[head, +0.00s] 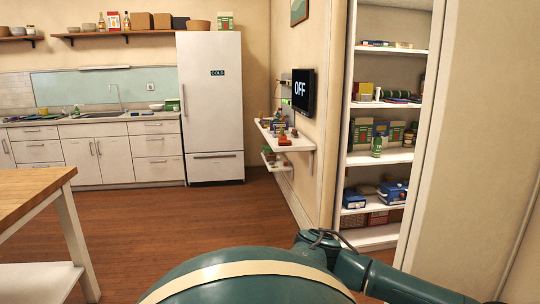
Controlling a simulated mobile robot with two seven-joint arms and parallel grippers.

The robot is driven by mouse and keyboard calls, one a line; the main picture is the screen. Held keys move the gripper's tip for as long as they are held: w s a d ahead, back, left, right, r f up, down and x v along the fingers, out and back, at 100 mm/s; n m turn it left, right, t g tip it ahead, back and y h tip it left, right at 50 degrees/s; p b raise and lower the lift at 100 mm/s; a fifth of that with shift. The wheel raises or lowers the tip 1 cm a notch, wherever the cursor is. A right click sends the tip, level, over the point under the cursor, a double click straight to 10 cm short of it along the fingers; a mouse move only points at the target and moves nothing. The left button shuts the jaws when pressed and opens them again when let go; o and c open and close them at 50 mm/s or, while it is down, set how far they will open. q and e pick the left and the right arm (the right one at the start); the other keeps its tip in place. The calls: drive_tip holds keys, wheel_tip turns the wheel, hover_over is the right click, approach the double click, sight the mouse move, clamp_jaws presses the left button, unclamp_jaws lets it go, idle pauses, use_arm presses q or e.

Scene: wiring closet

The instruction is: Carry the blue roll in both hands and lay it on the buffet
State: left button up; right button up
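I see no blue roll that I can make out in the head view. No piece of furniture is clearly the buffet; a table with a wooden top (30,190) and white legs stands at the left edge, partly cut off by the frame. Neither of my grippers is in view. Teal parts of my own body and an arm link fill the bottom of the picture and hide the floor there. Whether I hold anything cannot be seen.
A white fridge (211,115) stands at the back beside white cabinets (110,158) with a sink. A wall shelf (285,141) with small items juts out below a screen reading OFF (302,92). Stocked pantry shelves (385,157) stand right. Wooden floor (185,222) is clear ahead.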

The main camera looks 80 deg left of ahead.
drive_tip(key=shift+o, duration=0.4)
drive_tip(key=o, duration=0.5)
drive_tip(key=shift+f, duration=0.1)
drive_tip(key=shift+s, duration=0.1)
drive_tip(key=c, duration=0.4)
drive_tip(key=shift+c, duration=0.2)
